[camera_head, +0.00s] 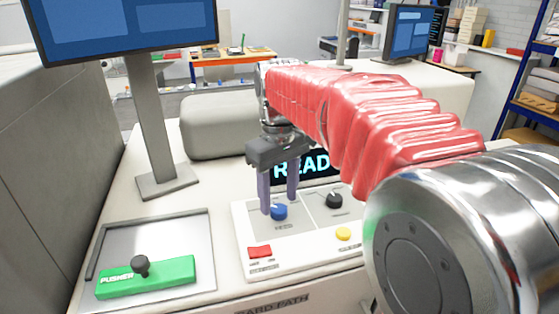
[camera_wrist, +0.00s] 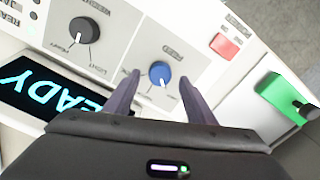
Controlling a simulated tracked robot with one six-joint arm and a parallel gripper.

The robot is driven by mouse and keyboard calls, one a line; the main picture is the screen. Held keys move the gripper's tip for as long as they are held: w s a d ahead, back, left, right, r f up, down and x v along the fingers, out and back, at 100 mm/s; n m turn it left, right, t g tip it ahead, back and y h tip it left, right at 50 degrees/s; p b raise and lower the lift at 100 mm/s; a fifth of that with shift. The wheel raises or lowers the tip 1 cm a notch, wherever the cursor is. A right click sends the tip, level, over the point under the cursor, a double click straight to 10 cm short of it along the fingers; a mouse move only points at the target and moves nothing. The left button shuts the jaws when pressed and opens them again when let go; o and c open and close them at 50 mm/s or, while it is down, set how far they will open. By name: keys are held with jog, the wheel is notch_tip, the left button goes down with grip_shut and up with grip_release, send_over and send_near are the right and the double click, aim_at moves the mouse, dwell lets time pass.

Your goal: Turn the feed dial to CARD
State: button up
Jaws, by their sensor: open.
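A blue dial (camera_head: 279,213) with a white pointer mark sits on the white control panel (camera_head: 241,222). In the wrist view the blue dial (camera_wrist: 160,73) has its mark toward the bottom of the picture. Its small label is too blurred to read surely. A black dial (camera_head: 334,201) is to its right; it also shows in the wrist view (camera_wrist: 84,30). My gripper (camera_head: 279,204) points down at the blue dial, open. In the wrist view its fingertips (camera_wrist: 158,78) stand on either side of the dial with gaps. Whether they reach its height is unclear.
A red button (camera_head: 260,252) and a yellow button (camera_head: 344,234) are on the panel. A display (camera_head: 318,168) behind shows READY, partly hidden by my arm. A green pusher (camera_head: 147,277) with a black knob lies in a tray at left. A monitor stand (camera_head: 153,120) rises behind it.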

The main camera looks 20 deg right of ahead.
aim_at(279, 209)
notch_tip(279, 209, up, 12)
jog(key=shift+f, duration=0.15)
dwell(0.3)
jog(key=shift+s, duration=0.15)
